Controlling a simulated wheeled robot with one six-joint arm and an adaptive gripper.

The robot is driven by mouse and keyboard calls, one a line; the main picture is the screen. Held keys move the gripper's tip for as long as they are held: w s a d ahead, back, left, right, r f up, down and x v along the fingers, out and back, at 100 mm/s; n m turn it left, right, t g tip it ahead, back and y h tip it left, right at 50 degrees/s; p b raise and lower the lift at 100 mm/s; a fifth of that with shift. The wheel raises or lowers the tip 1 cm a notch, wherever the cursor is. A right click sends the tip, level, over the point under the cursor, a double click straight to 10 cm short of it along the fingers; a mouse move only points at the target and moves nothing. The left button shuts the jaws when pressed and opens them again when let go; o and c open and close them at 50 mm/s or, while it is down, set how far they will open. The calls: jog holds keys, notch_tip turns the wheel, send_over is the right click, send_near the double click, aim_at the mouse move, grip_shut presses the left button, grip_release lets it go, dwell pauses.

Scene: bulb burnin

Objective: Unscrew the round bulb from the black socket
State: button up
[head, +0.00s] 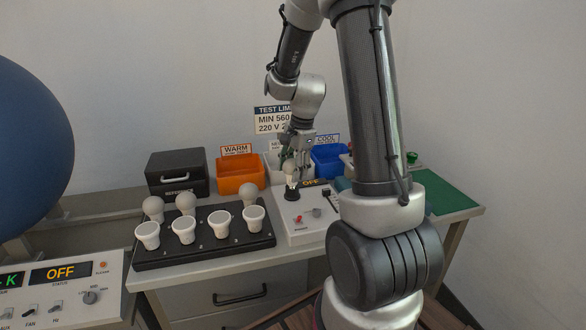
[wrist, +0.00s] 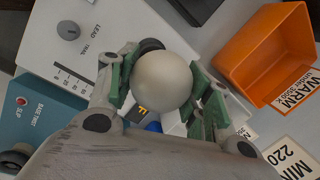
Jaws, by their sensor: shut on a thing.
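The round bulb (wrist: 162,82) is a pale, matte globe between the green-padded fingers of my gripper (wrist: 165,95) in the wrist view. In the head view the bulb (head: 290,168) stands upright over the black socket (head: 292,194) on the white test box. My gripper (head: 297,158) comes down from above and is shut on the bulb. The black socket also shows as a dark edge behind the bulb in the wrist view (wrist: 150,46). The bulb's base is too small or covered to tell how far it sits in the socket.
A black tray (head: 205,252) with several bulbs stands at the left. Behind are a black box (head: 177,173), an orange WARM bin (head: 239,176) and a blue COOL bin (head: 330,158). The white test box (head: 312,229) has knobs and switches.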

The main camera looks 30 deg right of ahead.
jog(key=n, duration=0.3)
jog(key=n+g, duration=0.1)
jog(key=n, duration=0.3)
jog(key=shift+y, duration=0.3)
jog(key=n+g, duration=0.1)
jog(key=n, duration=0.5)
jog(key=shift+a+n, duration=0.15)
jog(key=shift+n, duration=0.15)
jog(key=n, duration=0.4)
jog(key=shift+n+g, duration=0.3)
jog(key=shift+g, duration=0.1)
jog(key=n+h, duration=0.1)
jog(key=n, duration=0.2)
jog(key=shift+n, duration=0.4)
jog(key=o, duration=0.9)
jog(key=shift+w, duration=0.1)
